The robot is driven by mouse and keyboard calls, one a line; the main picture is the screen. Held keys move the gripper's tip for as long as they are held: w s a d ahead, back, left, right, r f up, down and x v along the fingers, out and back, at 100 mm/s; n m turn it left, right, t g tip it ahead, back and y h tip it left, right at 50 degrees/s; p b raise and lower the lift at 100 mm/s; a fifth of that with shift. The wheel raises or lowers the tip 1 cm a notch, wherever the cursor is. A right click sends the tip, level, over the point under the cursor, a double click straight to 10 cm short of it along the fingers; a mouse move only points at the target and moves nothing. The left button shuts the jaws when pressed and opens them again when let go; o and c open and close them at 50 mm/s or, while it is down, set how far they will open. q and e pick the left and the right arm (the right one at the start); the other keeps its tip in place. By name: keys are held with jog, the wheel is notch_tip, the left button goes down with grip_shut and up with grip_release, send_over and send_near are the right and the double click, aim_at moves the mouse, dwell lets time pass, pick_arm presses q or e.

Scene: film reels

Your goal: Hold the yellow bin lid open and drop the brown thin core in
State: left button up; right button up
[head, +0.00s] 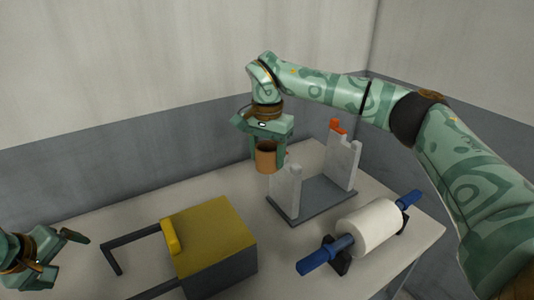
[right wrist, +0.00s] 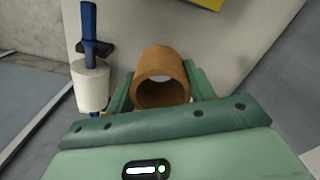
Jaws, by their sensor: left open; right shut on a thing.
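The brown thin core (head: 266,158) is a short hollow tube. My right gripper (head: 268,152) is shut on it and holds it above the back of the table, behind and left of a grey stand. In the right wrist view the core (right wrist: 161,77) sits between the two green fingers. The grey bin (head: 222,268) has a yellow lid (head: 212,235) with a raised yellow handle (head: 171,236). The lid lies closed on the bin. My left gripper (head: 62,255) is open and empty at the lower left, apart from the bin.
A grey stand (head: 310,200) with two uprights and an orange piece (head: 338,127) stands right of the bin. A white roll (head: 370,228) on a blue-ended shaft lies at the front right. Dark bars (head: 112,258) extend left of the bin. The back-left table is clear.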

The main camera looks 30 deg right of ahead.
aim_at(167, 232)
pick_arm(q)
jog(key=s+d+r+m+y, duration=0.1)
jog(key=s+d+r+m, duration=0.2)
jog(key=d, duration=0.5)
jog(key=s+d+r+y, duration=0.1)
jog(key=s+d+r, duration=0.2)
jog(key=d+r, duration=0.35)
jog(key=s+d+r+m+y, duration=0.1)
jog(key=s+d+r+m, duration=0.15)
jog(key=d, duration=0.65)
jog(key=x, duration=0.8)
jog(key=s+x, duration=0.1)
jog(key=x, duration=0.3)
jog(key=shift+a+f, duration=0.1)
jog(key=shift+f, duration=0.25)
jog(key=shift+g, duration=0.3)
jog(key=shift+c, duration=0.3)
grip_shut()
jog(key=shift+a, duration=0.25)
jog(key=a, duration=1.3)
jog(key=shift+a, duration=0.3)
pick_arm(e)
jog(key=a+f, duration=0.2)
jog(key=a, duration=0.3)
jog(key=a+f, duration=0.3)
jog(key=a, duration=0.2)
jog(key=a+f, duration=0.3)
jog(key=a, duration=0.3)
